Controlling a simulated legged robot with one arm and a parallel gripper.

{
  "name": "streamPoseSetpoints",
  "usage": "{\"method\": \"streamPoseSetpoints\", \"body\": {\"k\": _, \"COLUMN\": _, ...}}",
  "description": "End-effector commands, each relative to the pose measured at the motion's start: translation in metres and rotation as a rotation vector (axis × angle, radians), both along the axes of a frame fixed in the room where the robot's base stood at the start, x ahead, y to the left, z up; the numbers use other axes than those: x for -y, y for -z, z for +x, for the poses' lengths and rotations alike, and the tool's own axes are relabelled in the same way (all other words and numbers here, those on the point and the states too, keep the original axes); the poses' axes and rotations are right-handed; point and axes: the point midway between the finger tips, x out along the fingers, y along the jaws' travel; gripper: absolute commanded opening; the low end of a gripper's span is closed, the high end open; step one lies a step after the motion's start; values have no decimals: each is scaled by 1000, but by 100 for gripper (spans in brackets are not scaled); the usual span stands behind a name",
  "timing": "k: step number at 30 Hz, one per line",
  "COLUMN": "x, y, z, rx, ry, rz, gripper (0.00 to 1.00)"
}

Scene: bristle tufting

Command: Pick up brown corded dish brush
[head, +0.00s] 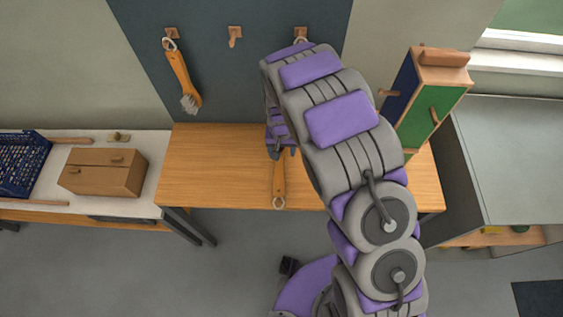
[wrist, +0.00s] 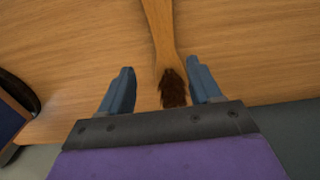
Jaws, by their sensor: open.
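The brown corded dish brush has a wooden handle and dark brown bristles (wrist: 173,88). In the wrist view it lies on the wooden table (wrist: 70,45), with its bristle end between the two blue-grey fingers of my gripper (wrist: 160,88). The fingers are spread and the brush sits nearer the right finger, with a gap on the left. In the head view the handle (head: 279,184) shows below my gripper (head: 279,150), with a light cord loop at its end near the table's front edge. My arm hides the rest of the brush.
A second brush (head: 182,80) with grey bristles hangs from a wall peg at the left. A cardboard box (head: 103,172) and a blue crate (head: 22,162) stand on the left bench. A green and blue panelled block (head: 430,100) stands at the table's right. The table's left part is clear.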

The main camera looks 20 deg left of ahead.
Motion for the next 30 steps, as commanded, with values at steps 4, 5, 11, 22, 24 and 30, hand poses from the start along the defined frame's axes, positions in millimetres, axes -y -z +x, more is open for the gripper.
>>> {"method": "streamPoseSetpoints", "body": {"k": 4, "x": -3, "y": 10, "z": 0, "rx": 3, "ry": -3, "rz": -1, "gripper": 63}}
{"method": "streamPoseSetpoints", "body": {"k": 5, "x": -4, "y": 12, "z": 0, "rx": 3, "ry": -3, "rz": -1, "gripper": 63}}
{"method": "streamPoseSetpoints", "body": {"k": 11, "x": 1, "y": 35, "z": -4, "rx": -2, "ry": -2, "rz": -1, "gripper": 63}}
{"method": "streamPoseSetpoints", "body": {"k": 22, "x": 2, "y": 59, "z": -4, "rx": 3, "ry": -2, "rz": 4, "gripper": 63}}
{"method": "streamPoseSetpoints", "body": {"k": 24, "x": 0, "y": 60, "z": -4, "rx": 4, "ry": -2, "rz": 2, "gripper": 62}}
{"method": "streamPoseSetpoints", "body": {"k": 30, "x": -1, "y": 60, "z": -4, "rx": 3, "ry": -3, "rz": 0, "gripper": 43}}
